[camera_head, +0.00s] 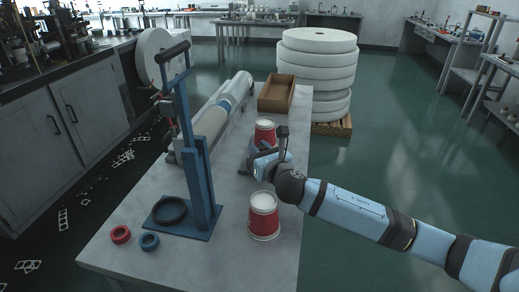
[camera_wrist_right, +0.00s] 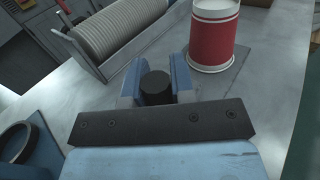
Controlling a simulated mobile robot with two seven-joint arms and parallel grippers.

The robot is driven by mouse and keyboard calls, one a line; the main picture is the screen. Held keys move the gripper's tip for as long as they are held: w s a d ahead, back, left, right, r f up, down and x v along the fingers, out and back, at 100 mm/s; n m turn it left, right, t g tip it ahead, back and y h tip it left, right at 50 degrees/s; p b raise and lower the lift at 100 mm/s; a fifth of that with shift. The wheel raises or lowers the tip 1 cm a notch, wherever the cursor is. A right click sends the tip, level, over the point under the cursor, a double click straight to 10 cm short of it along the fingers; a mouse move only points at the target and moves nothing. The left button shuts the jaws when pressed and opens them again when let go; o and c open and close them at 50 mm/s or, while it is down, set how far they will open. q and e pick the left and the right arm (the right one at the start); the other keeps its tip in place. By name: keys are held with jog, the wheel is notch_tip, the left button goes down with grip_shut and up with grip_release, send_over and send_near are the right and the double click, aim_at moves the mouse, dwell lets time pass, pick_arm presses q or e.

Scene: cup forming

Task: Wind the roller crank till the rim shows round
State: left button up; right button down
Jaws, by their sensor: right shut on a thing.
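My right gripper (camera_head: 250,163) is over the middle of the table, its arm coming in from the right. In the right wrist view its blue fingers (camera_wrist_right: 157,82) are shut on a short black cylindrical knob (camera_wrist_right: 156,88). The knob looks like the crank's grip; what it joins below is hidden by the gripper. A red and white paper cup (camera_head: 265,130) stands upside down just beyond the gripper, and it also shows in the right wrist view (camera_wrist_right: 213,38). Another such cup (camera_head: 263,216) stands nearer. Whether any rim is round cannot be told. My left gripper is not in view.
A blue lever press (camera_head: 203,175) stands left of the gripper. A red ring (camera_head: 120,234) and a blue ring (camera_head: 149,241) lie at the table's front left. A long ribbed stack (camera_wrist_right: 120,30) lies in a trough behind. An open brown box (camera_head: 276,94) is at the far end.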

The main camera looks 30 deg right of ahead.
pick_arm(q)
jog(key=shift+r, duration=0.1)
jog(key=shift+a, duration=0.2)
pick_arm(e)
jog(key=c, duration=1)
grip_release()
jog(key=shift+o, duration=0.2)
jog(key=shift+r, duration=0.1)
pick_arm(q)
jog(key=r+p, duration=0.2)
jog(key=p, duration=0.1)
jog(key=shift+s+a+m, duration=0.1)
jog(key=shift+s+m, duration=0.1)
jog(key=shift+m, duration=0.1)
pick_arm(e)
notch_tip(320, 180, up, 20)
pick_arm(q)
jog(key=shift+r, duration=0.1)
